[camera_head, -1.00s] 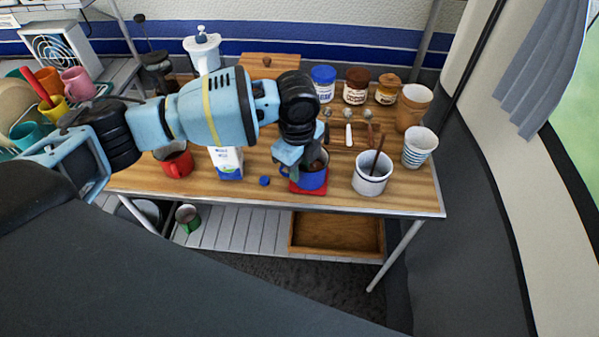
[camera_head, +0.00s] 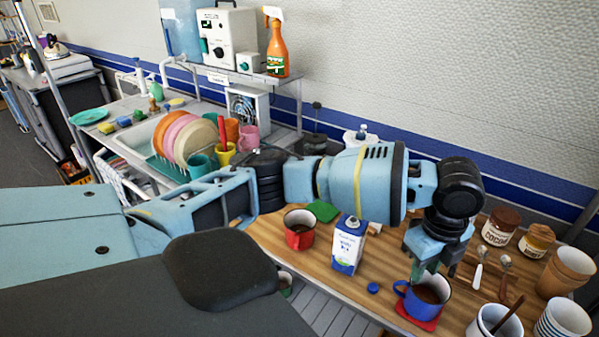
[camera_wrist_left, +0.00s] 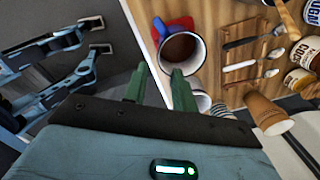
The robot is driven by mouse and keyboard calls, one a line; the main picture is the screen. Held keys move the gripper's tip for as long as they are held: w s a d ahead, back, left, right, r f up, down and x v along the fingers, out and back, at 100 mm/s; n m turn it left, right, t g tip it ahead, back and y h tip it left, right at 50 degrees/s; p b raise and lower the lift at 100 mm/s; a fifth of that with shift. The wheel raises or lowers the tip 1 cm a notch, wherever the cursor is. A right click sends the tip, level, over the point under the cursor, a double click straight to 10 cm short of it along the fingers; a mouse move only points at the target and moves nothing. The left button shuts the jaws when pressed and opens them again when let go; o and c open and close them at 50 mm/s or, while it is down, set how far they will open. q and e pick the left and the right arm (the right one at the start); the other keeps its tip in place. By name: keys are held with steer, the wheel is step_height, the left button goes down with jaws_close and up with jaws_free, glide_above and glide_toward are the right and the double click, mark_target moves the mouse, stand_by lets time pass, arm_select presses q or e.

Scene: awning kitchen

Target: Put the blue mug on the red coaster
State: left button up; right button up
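The blue mug (camera_head: 428,297) stands upright on the red coaster (camera_head: 419,321), with dark liquid inside. In the left wrist view the mug (camera_wrist_left: 182,48) shows its pale rim and blue handle, and the coaster (camera_wrist_left: 184,22) shows past it. My left gripper (camera_head: 428,272) is just behind and above the mug in the head view. Its green fingers (camera_wrist_left: 158,85) are apart with nothing seen between them. One fingertip overlaps the near rim in the wrist view; I cannot tell whether it touches.
A milk carton (camera_head: 348,244), a red mug (camera_head: 299,229) and a small blue cap (camera_head: 373,288) are left of the blue mug. A white mug with a stick (camera_head: 494,321), a striped cup (camera_head: 563,320), spoons and jars are to the right. A dish rack stands far left.

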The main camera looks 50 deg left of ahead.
arm_select(q)
steer(key=s+d+f+n+t+h, duration=0.2)
steer(key=s+d+f+n+h, duration=0.2)
steer(key=s+d+f, duration=0.4)
steer(key=s+d+f+n+t+h, duration=0.1)
steer(key=s+d+f+n+h, duration=0.25)
steer(key=d+f, duration=0.45)
steer(key=s+a+f+n+t+y, duration=0.2)
steer(key=s+a+f+n, duration=0.4)
steer(key=s+a, duration=0.3)
steer(key=s+a+f+n+t+y, duration=0.2)
steer(key=s+a+f+n, duration=0.4)
steer(key=s, duration=0.8)
steer(key=a+f+y, duration=0.1)
steer(key=a+f, duration=0.1)
steer(key=a, duration=0.2)
steer(key=shift+s+a+y, duration=0.15)
steer(key=shift+s+y, duration=0.2)
